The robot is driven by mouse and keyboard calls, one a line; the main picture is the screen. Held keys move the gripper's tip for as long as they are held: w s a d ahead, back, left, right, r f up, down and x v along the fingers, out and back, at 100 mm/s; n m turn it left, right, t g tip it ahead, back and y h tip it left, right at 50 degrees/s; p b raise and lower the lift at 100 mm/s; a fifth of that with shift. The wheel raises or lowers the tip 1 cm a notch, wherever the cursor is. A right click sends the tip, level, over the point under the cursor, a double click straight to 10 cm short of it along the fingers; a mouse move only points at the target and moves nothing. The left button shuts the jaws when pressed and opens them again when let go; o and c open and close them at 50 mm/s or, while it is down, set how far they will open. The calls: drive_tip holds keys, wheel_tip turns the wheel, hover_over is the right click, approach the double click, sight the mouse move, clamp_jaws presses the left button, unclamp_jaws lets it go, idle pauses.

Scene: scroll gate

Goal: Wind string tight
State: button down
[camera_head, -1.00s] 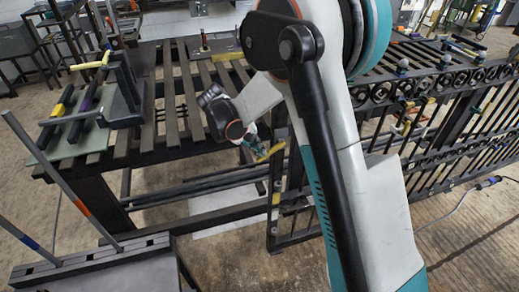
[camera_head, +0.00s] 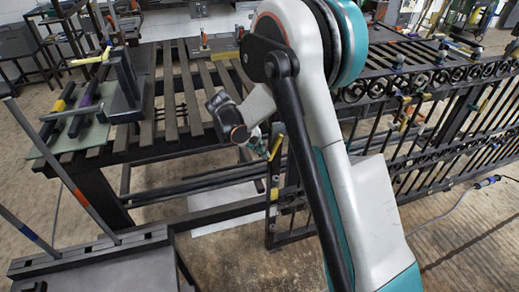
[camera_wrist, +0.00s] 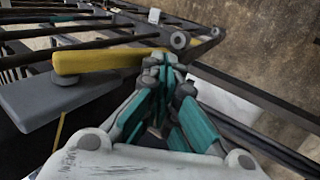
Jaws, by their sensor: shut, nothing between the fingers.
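A yellow bar (camera_wrist: 108,61) is mounted like a lever on a grey block (camera_wrist: 65,95) in the wrist view. A thin yellow string (camera_wrist: 60,130) runs down below the block. My gripper (camera_wrist: 168,68) has its teal-and-grey fingers shut and empty, with the tips by the bar's right end. I cannot tell whether they touch it. In the head view the yellow bar (camera_head: 277,147) stands steeply at the left end of the dark gate, with my gripper (camera_head: 262,151) just left of it. The grey block and string are not clear there.
The dark scroll gate (camera_head: 400,130) stretches to the right behind my arm. A slatted table (camera_head: 180,110) stands behind the gripper. A rack with upright rods (camera_head: 90,262) is at the front left. Open floor lies at the lower right.

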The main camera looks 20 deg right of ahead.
drive_tip(key=shift+d+f, duration=0.5)
idle(0.6)
